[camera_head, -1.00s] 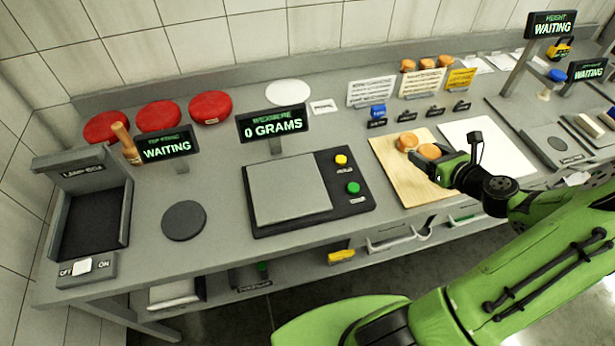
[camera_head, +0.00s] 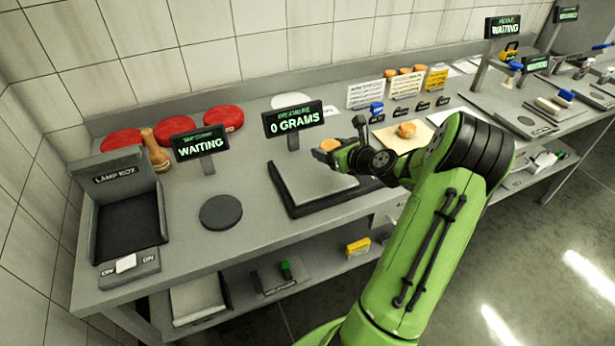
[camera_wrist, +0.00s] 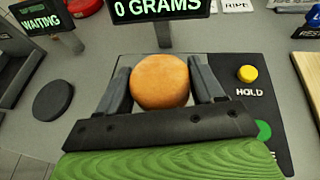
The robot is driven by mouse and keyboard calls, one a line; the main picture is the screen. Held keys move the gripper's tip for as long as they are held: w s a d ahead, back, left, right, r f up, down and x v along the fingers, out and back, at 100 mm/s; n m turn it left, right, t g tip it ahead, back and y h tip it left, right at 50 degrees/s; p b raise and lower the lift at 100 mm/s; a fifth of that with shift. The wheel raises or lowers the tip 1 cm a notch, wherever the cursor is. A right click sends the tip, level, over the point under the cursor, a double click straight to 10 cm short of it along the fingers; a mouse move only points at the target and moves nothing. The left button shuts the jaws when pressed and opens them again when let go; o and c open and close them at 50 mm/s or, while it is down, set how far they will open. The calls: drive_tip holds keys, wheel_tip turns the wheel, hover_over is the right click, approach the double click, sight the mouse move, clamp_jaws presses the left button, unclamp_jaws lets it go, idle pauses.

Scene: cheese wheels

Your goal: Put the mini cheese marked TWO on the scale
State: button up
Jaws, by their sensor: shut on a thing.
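A small round orange cheese (camera_wrist: 160,81) is held between the two fingers of my gripper (camera_wrist: 160,88). No mark shows on its visible face, so I cannot tell its number. In the head view my gripper (camera_head: 327,152) is above the scale, with the cheese (camera_head: 329,145) at its tips. The scale has a grey square plate (camera_head: 304,182) with nothing else on it; my arm hides its right part. Its display (camera_head: 294,119) reads 0 GRAMS. The wrist view shows the scale's black panel with a yellow HOLD button (camera_wrist: 247,74) and a green button (camera_wrist: 263,130).
A wooden board (camera_head: 388,137) with another orange cheese (camera_head: 407,130) lies right of the scale. A dark round disc (camera_head: 221,212), a WAITING display (camera_head: 200,144) and a lamp box (camera_head: 122,180) are to the left.

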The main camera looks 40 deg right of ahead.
sight(329, 174)
wheel_tip(329, 174, down, 7)
drive_tip(key=shift+r+b, duration=0.15)
drive_tip(key=shift+b, duration=0.7)
drive_tip(key=shift+r, duration=0.1)
drive_tip(key=shift+a, duration=0.1)
drive_tip(key=o, duration=1.1)
